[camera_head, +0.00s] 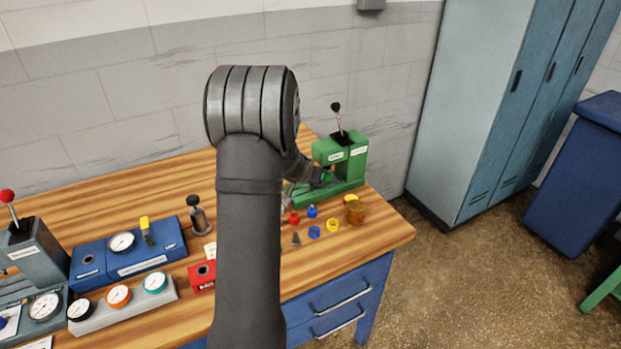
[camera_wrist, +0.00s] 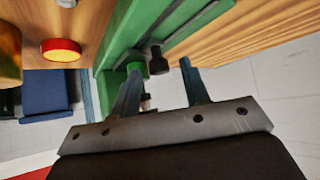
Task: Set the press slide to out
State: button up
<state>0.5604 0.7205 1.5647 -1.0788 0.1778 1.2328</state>
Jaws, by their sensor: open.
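The green press (camera_head: 340,152) stands at the right end of the workbench, with a black-knobbed lever upright on top. Its green base and frame fill the upper middle of the wrist view (camera_wrist: 128,28). A short black knob (camera_wrist: 158,64) sticks out beside the green rail there; I cannot tell for sure that it is the slide's handle. My gripper (camera_wrist: 160,78) is open, its two fingers on either side of the knob's near end, with no clear contact. In the head view my arm hides much of the bench, and my gripper is at the press's front left. The slide's position is unclear.
Small red, blue and yellow parts and an amber jar (camera_head: 355,210) lie in front of the press. A blue gauge box (camera_head: 128,262), a gauge strip (camera_head: 120,302) and a red block (camera_head: 202,275) are further left. Blue lockers (camera_head: 500,100) stand right of the bench.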

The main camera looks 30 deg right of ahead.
jog(key=shift+w+d+f, duration=0.2)
jog(key=shift+d+f, duration=0.05)
jog(key=shift+f, duration=0.15)
grip_shut()
jog(key=a, duration=1)
jog(key=shift+a, duration=0.25)
grip_release()
jog(key=v, duration=1.7)
jog(key=shift+r, duration=0.2)
